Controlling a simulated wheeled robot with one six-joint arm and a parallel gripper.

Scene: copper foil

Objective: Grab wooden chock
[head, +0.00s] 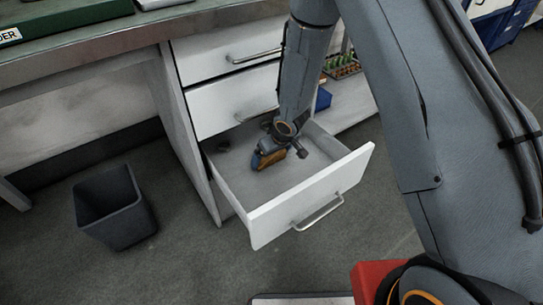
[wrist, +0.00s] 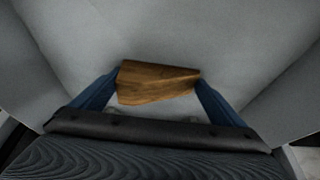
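The wooden chock (wrist: 158,83) is a brown wedge with visible grain, in the middle of the wrist view. It spans the space between the two blue fingers of my gripper (wrist: 158,80), with a fingertip against each end. In the head view the chock (head: 270,159) shows orange-brown at my gripper (head: 268,158), inside the open bottom drawer (head: 310,205). My gripper points down into the drawer and appears shut on the chock. I cannot tell whether the chock touches the drawer floor.
Drawer walls rise around my gripper. A small dark thing (head: 223,147) lies at the drawer's back left. Two closed drawers (head: 225,98) sit above, under the worktop (head: 120,40). A dark bin (head: 115,207) stands on the floor at left. A blue container (head: 322,99) is behind the arm.

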